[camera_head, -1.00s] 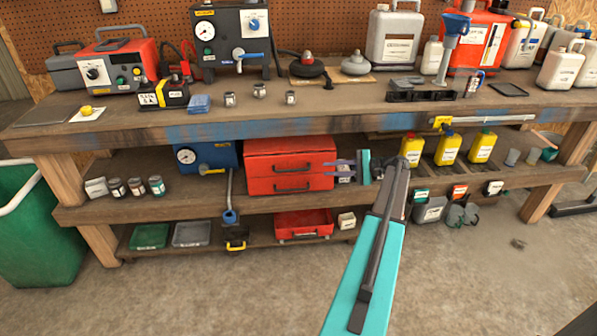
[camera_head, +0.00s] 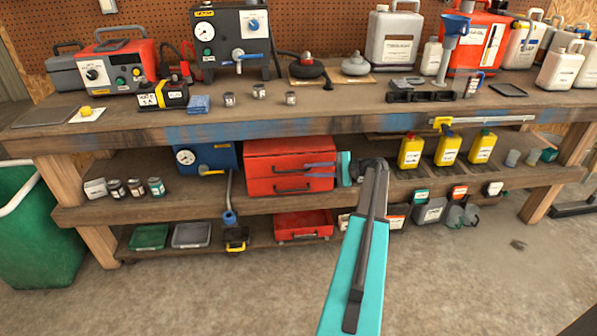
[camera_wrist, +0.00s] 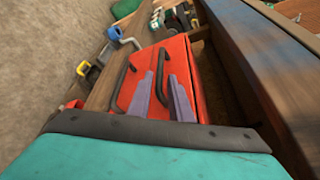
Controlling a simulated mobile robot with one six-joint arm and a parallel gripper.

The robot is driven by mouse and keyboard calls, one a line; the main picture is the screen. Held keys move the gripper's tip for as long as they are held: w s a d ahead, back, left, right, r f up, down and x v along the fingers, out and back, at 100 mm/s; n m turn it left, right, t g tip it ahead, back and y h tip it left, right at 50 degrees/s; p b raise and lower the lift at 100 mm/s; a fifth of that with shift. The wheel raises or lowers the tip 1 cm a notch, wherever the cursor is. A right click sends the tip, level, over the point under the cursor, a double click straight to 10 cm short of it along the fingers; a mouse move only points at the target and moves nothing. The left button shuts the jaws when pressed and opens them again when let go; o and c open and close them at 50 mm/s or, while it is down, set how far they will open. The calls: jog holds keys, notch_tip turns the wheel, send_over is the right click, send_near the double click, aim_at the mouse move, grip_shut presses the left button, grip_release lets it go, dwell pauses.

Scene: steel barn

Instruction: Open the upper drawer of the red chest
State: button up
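The red chest (camera_head: 260,157) stands on the middle shelf under the bench and shows two dark bar handles on its front. The upper drawer's handle (camera_head: 292,171) spans the upper front, and the drawer looks closed. My gripper (camera_head: 308,171) reaches in from the right, with its two purple fingers apart, one above the other, at the right part of that handle. In the wrist view, which is turned sideways, the upper handle (camera_wrist: 160,60) shows between the open fingers (camera_wrist: 160,76). I cannot tell whether they touch it. The lower handle (camera_wrist: 124,80) lies to the left there.
The worktop's front edge (camera_head: 300,127) runs just above the chest and my gripper. A blue gauge box (camera_head: 208,157) stands left of the chest, yellow bottles (camera_head: 411,152) to the right.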

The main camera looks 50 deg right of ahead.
aim_at(300, 171)
jog(key=shift+x, duration=3.25)
jog(key=shift+c, duration=0.5)
